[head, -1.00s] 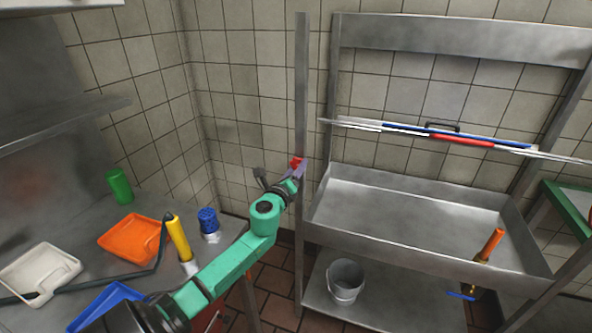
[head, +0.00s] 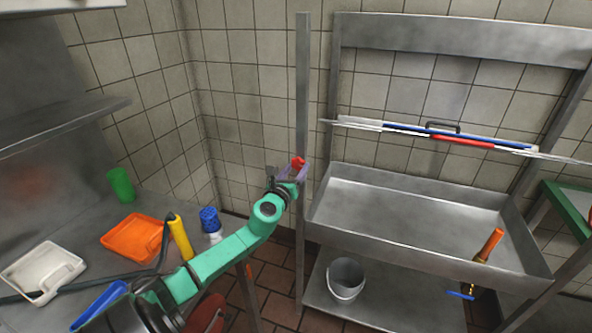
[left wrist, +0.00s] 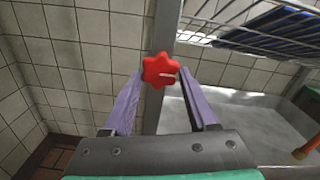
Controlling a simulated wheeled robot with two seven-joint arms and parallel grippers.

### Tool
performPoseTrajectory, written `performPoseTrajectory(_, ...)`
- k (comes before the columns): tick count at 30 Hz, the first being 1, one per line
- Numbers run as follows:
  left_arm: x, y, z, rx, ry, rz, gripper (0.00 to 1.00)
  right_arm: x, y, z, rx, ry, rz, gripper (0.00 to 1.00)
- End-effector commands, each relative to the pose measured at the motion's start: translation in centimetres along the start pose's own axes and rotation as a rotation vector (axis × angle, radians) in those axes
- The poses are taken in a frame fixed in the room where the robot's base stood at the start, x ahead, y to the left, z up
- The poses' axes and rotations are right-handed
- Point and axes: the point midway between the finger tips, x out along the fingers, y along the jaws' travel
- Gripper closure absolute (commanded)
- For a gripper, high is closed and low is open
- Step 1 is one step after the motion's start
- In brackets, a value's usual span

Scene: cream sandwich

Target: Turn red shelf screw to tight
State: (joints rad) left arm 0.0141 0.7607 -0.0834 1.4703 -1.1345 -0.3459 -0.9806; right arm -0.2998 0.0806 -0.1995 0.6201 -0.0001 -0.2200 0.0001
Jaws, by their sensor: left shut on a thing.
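The red shelf screw (head: 298,163) is a small star-shaped knob on the upright metal post (head: 302,90) left of the sink unit. In the left wrist view the knob (left wrist: 160,70) shows face-on, with a pale mark pointing right. My left gripper (head: 288,172) is at the post, on the green arm. In the left wrist view its two purple fingers (left wrist: 162,90) stand on either side of the knob, shut on it. The fingertips are partly hidden beside the knob. My right gripper is in neither view.
A wire shelf (head: 440,134) with blue and red items spans above the steel sink (head: 410,205). A grey bucket (head: 345,280) stands on the lower shelf. The left counter holds an orange tray (head: 130,238), a white tray (head: 45,270), a green cup (head: 121,186) and bottles.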

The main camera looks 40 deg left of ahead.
Motion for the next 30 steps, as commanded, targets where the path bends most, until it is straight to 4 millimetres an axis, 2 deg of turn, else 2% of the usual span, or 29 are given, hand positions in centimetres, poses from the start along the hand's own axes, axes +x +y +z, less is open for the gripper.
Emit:
performPoseTrajectory(7,0.0,0.0,-0.1,0.005,0.001,0.000,0.97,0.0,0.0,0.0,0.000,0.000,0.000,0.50)
performPoseTrajectory(8,0.0,0.0,-0.1,0.005,0.001,0.000,0.34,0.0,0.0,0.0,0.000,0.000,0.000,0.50)
performPoseTrajectory(9,0.0,0.0,-0.1,0.004,0.001,0.000,0.19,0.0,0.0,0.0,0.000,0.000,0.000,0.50)
performPoseTrajectory(10,0.0,0.0,-0.1,0.004,0.001,0.000,0.11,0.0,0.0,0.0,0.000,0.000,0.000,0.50)
performPoseTrajectory(22,-0.6,0.1,-0.1,0.002,0.002,0.000,0.11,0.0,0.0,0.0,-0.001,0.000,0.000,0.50)
performPoseTrajectory(26,-2.4,0.0,-0.1,0.002,0.003,-0.001,0.11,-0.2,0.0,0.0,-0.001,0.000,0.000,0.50)
performPoseTrajectory(30,-5.5,0.0,-0.3,0.002,0.006,-0.002,0.11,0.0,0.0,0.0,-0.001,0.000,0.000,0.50)
